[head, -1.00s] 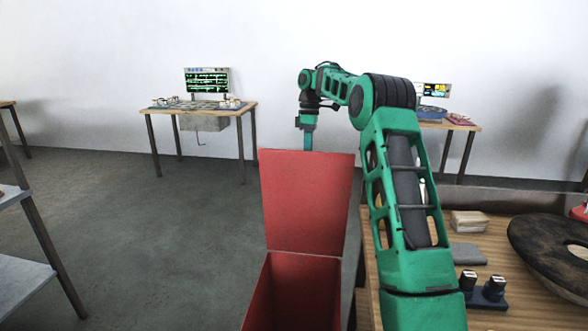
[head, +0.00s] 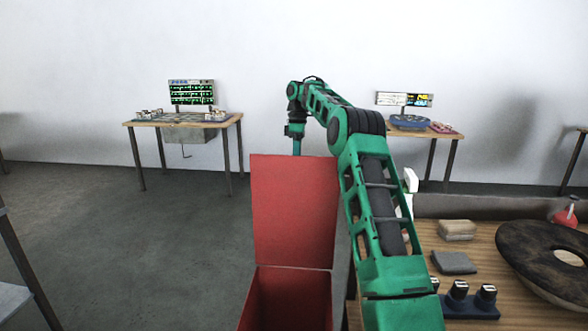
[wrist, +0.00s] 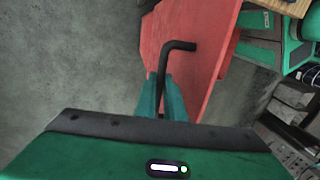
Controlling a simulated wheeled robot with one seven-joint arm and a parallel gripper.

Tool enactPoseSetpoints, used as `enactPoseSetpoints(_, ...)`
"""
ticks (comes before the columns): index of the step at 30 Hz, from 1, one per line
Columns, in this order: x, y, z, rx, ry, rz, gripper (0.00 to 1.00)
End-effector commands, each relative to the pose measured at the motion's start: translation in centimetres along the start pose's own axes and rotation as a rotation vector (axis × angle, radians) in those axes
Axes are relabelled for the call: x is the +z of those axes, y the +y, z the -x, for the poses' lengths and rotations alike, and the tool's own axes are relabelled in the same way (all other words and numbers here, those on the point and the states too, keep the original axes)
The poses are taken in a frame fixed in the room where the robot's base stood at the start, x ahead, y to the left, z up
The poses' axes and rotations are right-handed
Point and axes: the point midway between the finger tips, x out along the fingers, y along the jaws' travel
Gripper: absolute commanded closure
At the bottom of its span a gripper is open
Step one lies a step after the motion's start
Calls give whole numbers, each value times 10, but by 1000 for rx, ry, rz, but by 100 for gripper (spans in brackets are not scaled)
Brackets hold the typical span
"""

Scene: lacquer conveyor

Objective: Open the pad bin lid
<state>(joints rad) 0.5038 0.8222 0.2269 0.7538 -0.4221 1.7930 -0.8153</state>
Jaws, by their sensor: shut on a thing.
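The red pad bin (head: 290,300) stands at the bottom centre of the head view, with its mouth open. Its red lid (head: 293,210) stands raised, about upright, at the bin's far edge. The lid also shows in the wrist view (wrist: 205,75), with a bent black handle (wrist: 178,47) at its face. My gripper (head: 297,150) is at the top of the lid in the head view, its tips partly hidden behind it. In the wrist view my gripper's teal fingers (wrist: 163,100) are shut on the black handle.
A wooden bench (head: 465,240) on the right holds a dark ring-shaped disc (head: 520,250), a grey pad (head: 454,262), a beige stack (head: 457,229) and a red flask (head: 566,213). Tables with screens stand at the back wall. The grey floor at left is mostly clear.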

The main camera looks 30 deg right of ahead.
Motion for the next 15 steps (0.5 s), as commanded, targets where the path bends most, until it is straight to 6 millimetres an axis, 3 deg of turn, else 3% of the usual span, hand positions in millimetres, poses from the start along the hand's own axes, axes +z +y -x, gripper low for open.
enactPoseSetpoints(1, 3, 0, 7, 11, 1, -7, 100)
enactPoseSetpoints(4, 3, -1, 7, 10, 1, -6, 72)
enactPoseSetpoints(15, 1, 0, 5, 5, 0, -2, 72)
